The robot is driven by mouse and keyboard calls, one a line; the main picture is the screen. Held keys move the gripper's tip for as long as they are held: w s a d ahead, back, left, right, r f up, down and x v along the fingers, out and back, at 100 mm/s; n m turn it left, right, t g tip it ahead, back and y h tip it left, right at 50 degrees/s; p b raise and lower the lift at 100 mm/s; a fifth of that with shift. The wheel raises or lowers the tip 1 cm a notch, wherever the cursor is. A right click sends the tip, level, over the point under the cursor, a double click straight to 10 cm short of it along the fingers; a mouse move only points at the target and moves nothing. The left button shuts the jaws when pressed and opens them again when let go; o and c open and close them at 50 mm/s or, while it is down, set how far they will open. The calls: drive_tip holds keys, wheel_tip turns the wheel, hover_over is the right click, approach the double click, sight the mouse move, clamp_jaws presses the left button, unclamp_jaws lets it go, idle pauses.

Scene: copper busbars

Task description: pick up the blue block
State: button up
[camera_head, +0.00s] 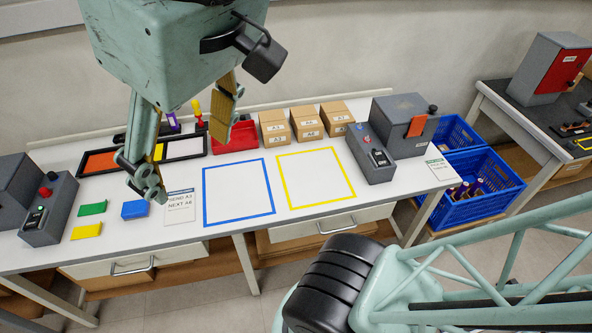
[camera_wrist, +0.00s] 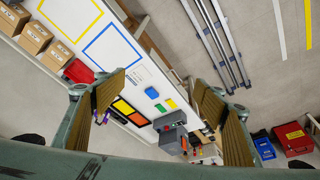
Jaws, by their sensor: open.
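The blue block (camera_head: 134,209) lies flat on the white table, between the green block (camera_head: 92,208) and the printed card (camera_head: 180,207). In the wrist view the blue block (camera_wrist: 152,92) shows small and far off, between my two fingers. My gripper (camera_head: 190,150) is open and empty, well above the table. One finger appears just above and right of the blue block in the head view. In the wrist view my gripper (camera_wrist: 160,97) has its fingers wide apart at left and right.
A yellow block (camera_head: 87,231) lies beside the green one. Blue (camera_head: 239,216) and yellow (camera_head: 290,206) outlined squares are empty. A tray with coloured panels (camera_head: 100,162), cardboard boxes (camera_head: 306,122) and a red bin (camera_head: 236,138) stand behind. A grey button box (camera_head: 47,212) stands left.

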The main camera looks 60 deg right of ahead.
drive_tip(key=w+f+n+g, duration=0.15)
drive_tip(key=w+n, duration=0.55)
drive_tip(key=w, duration=0.7)
drive_tip(key=n+g+b, duration=0.2)
drive_tip(key=n, duration=1.7)
hover_over(134, 207)
wheel_tip(134, 207, down, 34)
drive_tip(key=shift+w+f+n, duration=0.25)
drive_tip(key=shift+f+n, duration=0.15)
drive_tip(key=shift+f, duration=0.15)
drive_tip(key=shift+f, duration=0.1)
drive_tip(key=shift+f+b, duration=0.6)
drive_tip(key=shift+f, duration=3.6)
drive_tip(key=shift+f, duration=0.15)
drive_tip(key=shift+s+f+b, duration=0.15)
drive_tip(key=shift+f+b, duration=0.6)
drive_tip(key=shift+f, duration=1.7)
